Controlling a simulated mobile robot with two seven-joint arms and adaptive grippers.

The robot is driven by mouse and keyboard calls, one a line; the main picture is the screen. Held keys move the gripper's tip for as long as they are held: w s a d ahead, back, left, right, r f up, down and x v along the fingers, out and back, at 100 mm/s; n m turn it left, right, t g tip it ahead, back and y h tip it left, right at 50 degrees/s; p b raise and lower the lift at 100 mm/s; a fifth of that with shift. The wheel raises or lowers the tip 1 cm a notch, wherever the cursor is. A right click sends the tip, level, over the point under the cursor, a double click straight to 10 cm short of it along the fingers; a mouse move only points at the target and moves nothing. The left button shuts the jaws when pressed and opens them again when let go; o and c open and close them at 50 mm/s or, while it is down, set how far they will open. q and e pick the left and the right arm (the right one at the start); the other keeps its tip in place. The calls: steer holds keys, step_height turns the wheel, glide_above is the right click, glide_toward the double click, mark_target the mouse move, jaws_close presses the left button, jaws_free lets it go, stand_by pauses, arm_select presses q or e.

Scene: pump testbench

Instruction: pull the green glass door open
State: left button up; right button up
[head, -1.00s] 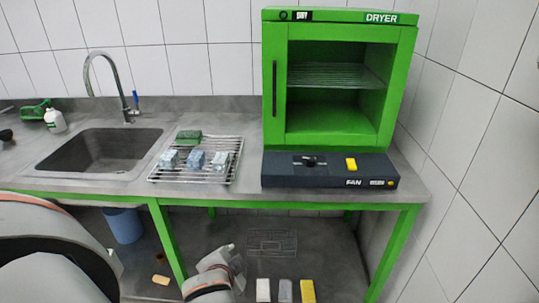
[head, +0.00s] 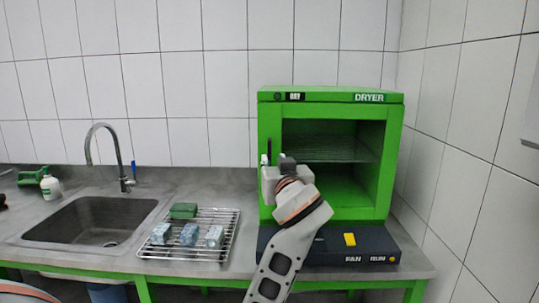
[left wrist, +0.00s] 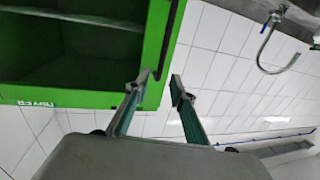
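The green dryer (head: 390,150) stands on the bench at the right. Its glass door, with a green frame (head: 330,97), looks shut, and a wire shelf shows through it. The dark upright handle (head: 269,148) is on the door's left side, partly hidden by my gripper. My left gripper (head: 275,160) is at the handle. In the left wrist view, the fingers of my left gripper (left wrist: 159,80) are apart, and the lower end of the black handle (left wrist: 171,38) shows between the tips. I cannot tell whether they touch it. My right gripper is not in view.
A dark fan unit (head: 380,245) with a yellow switch sits below the dryer. A wire rack (head: 225,238) with several small blocks lies to the left, then a sink (head: 85,220) with a tap (head: 122,160). A tiled wall closes the right side.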

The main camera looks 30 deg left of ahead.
mark_target(270, 154)
arm_select(q)
steer(key=x, duration=0.7)
steer(key=shift+w+a+p, duration=0.2)
steer(key=shift+w+p, duration=0.05)
steer(key=shift+p, duration=0.05)
steer(key=shift+c, duration=0.3)
jaws_close()
